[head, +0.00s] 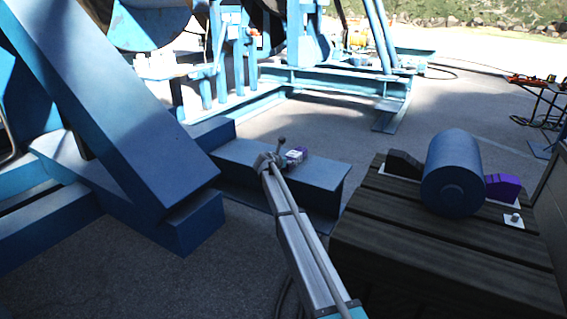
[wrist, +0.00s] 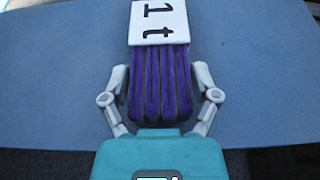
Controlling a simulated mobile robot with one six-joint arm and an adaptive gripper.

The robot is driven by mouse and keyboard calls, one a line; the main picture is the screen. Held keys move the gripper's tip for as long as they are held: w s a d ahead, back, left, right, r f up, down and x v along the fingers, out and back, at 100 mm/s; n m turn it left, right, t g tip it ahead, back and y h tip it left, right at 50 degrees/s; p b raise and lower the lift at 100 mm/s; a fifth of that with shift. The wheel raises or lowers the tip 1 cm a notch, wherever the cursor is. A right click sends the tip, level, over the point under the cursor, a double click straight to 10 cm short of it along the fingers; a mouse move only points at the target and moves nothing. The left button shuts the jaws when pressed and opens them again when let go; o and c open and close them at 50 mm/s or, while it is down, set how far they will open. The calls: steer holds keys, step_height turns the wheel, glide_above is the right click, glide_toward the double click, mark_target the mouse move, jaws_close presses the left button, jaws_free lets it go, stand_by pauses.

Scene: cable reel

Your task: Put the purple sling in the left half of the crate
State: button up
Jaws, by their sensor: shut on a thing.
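The purple sling (head: 299,153) lies on top of a blue steel beam (head: 320,180) in the head view, small and partly hidden by my gripper (head: 276,157). In the wrist view the sling (wrist: 160,90) is a bundle of purple folds with a white label (wrist: 159,22) marked "1 t". My gripper (wrist: 160,82) has one finger on each side of the folds and is shut on them. The sling appears to rest on the beam's blue surface. A dark slatted wooden box (head: 400,245) stands at the right; I cannot tell whether it is the crate.
On the slatted top sit a blue cylinder (head: 452,175), a black wedge-shaped thing (head: 403,165) and a purple one (head: 503,187). A large slanted blue beam (head: 110,110) rises at the left. Blue machinery frames (head: 330,85) stand behind. Open concrete floor lies beyond the box.

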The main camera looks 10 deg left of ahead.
steer(key=o, duration=1.2)
steer(key=shift+c, duration=0.2)
steer(key=p+v, duration=0.4)
steer(key=v, duration=0.8)
